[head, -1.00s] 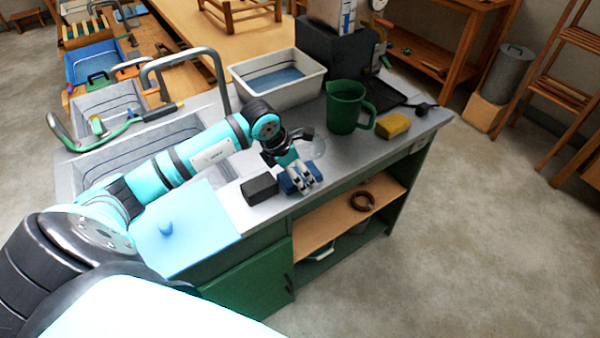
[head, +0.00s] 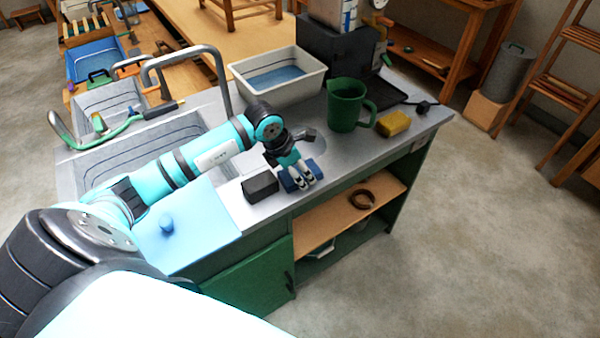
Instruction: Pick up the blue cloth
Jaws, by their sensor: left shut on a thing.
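The blue cloth (head: 287,184) is a small dark blue piece at the front edge of the grey counter, beside a dark block. My left gripper (head: 303,184) comes down over it from above, with its fingers shut on the cloth. The fingers cover part of the cloth. I cannot tell whether the cloth is clear of the counter. My right gripper is out of view.
The dark block (head: 260,186) sits just left of the cloth. A green jug (head: 345,104), a yellow sponge (head: 393,124) and a white basin (head: 312,75) stand behind. A light blue board (head: 195,232) lies left, by the sink (head: 130,160).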

